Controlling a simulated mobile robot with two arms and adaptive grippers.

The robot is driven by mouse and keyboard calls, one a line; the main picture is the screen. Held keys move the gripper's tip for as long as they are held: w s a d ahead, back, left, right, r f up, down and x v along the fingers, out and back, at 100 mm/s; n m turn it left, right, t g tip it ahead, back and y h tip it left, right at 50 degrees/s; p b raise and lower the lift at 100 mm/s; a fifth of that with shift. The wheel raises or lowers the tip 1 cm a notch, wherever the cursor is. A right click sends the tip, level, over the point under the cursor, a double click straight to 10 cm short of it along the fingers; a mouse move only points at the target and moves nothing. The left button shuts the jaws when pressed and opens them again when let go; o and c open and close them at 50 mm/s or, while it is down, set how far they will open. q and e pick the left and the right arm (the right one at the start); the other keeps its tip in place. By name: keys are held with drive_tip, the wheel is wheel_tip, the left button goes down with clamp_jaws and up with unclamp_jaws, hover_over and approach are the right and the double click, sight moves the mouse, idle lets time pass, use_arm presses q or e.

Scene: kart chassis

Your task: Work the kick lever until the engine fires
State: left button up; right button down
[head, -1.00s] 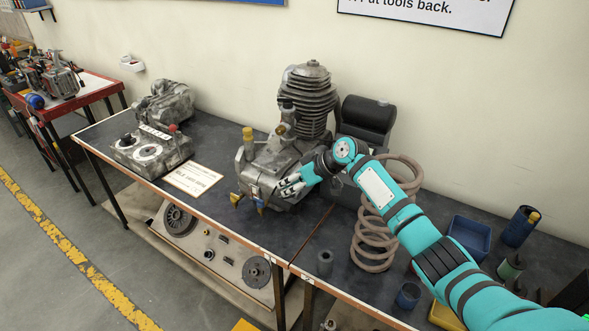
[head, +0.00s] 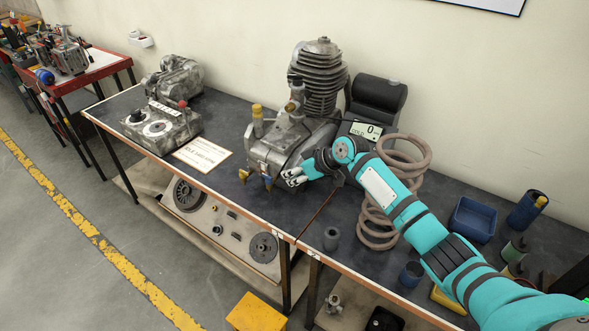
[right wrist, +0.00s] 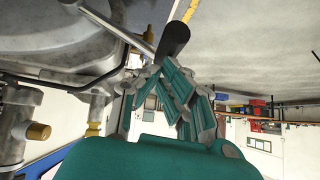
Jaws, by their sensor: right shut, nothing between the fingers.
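The grey engine (head: 275,140) with its finned cylinder (head: 320,80) stands on the dark bench. In the right wrist view a metal lever arm (right wrist: 115,28) ends in a black grip (right wrist: 174,38), which looks like the kick lever; I cannot make it out in the head view. My right gripper (head: 292,178) is shut and empty at the engine's front right side. In the right wrist view its fingers (right wrist: 165,78) are close to the black grip; I cannot tell whether they touch it. My left gripper is not in view.
A black box with a display (head: 366,130) reading 0 stands behind my right arm. A dial panel (head: 158,128) and a paper card (head: 202,154) lie left of the engine. A blue tray (head: 473,219) is at right.

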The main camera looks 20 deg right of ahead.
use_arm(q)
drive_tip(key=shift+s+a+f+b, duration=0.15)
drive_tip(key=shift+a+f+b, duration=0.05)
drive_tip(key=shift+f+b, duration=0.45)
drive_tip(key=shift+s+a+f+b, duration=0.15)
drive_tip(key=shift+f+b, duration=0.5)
use_arm(e)
wheel_tip(320, 180, down, 12)
drive_tip(key=s+a+n+t+h, duration=0.2)
drive_tip(key=n+t+h, duration=0.1)
drive_tip(key=h, duration=0.1)
drive_tip(key=shift+s+a+t, duration=0.25)
drive_tip(key=shift+a+t, duration=0.15)
